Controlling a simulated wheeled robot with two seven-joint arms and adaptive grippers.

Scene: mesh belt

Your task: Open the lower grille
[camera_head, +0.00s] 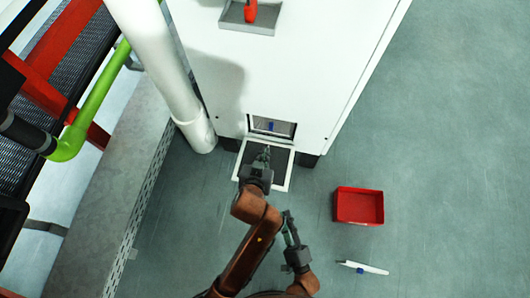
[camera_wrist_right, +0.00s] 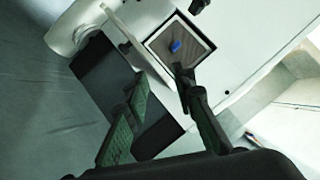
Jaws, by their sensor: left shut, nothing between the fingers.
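The lower grille (camera_head: 282,182), a white frame around a dark panel, is swung down and outward at the foot of the white cabinet (camera_head: 270,70). Above it the opening (camera_head: 288,129) is uncovered, with a small blue item (camera_head: 271,126) inside; this blue item also shows in the right wrist view (camera_wrist_right: 175,46). My left gripper (camera_head: 265,153) is shut and empty, over the grille panel and hiding part of it; contact cannot be told. My right gripper (camera_head: 288,222) is open and empty, in front of and below the grille; its spread fingers show in the right wrist view (camera_wrist_right: 160,85).
A red bin (camera_head: 358,206) and a white pen-like tool (camera_head: 362,267) with a blue part lie on the floor to the right. A white pipe (camera_head: 160,60) stands left of the cabinet. A grey tray (camera_head: 262,27) with a red item is higher up.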

